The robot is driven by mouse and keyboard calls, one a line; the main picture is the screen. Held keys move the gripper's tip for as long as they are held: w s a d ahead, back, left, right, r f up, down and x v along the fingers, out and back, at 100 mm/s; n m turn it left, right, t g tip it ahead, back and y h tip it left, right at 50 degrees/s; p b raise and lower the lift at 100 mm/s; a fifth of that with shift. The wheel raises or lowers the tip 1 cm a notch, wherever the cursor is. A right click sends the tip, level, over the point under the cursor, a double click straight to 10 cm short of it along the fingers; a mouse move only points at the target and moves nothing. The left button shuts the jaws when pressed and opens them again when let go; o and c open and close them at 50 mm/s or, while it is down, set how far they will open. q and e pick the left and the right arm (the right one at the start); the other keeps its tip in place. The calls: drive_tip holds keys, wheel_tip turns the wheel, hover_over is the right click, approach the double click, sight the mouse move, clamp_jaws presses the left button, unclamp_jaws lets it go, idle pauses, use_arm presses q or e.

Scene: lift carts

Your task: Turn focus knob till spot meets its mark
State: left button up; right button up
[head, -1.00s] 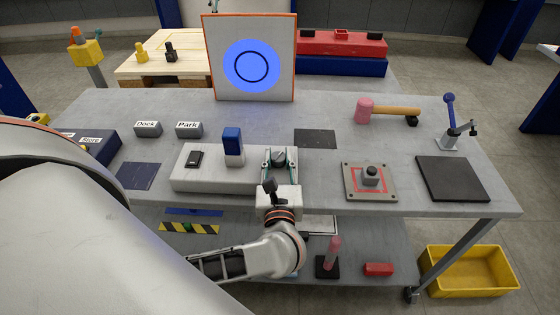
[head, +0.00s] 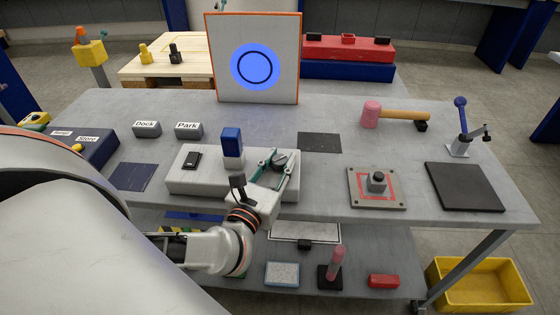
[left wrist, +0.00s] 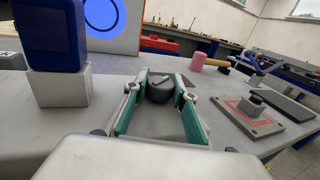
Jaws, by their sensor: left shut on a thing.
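The focus knob (head: 279,161) is a dark round knob on the right end of a light grey box (head: 205,184) on the bench. My left gripper (head: 277,164) is shut on it, its teal fingers on both sides. The left wrist view also shows the knob (left wrist: 159,90) between the fingers. An orange-edged white screen (head: 225,85) stands behind. It shows a blue spot (head: 236,67) with a dark ring mark (head: 255,49) inside it. The spot is wider than the ring, leaving a blue band all around. My right gripper is not in view.
A blue-topped block (head: 232,143) and a black switch-like piece (head: 192,160) are on the box, left of the knob. A pink mallet (head: 371,114), a grey plate (head: 377,203) and a blue-handled lever (head: 460,125) stand to the right.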

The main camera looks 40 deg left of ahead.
use_arm(q)
drive_tip(key=shift+r, duration=0.1)
drive_tip(key=o, duration=1.1)
drive_tip(key=shift+s, duration=0.1)
drive_tip(key=shift+s+d, duration=0.15)
drive_tip(key=shift+s, duration=0.2)
drive_tip(key=v, duration=1.1)
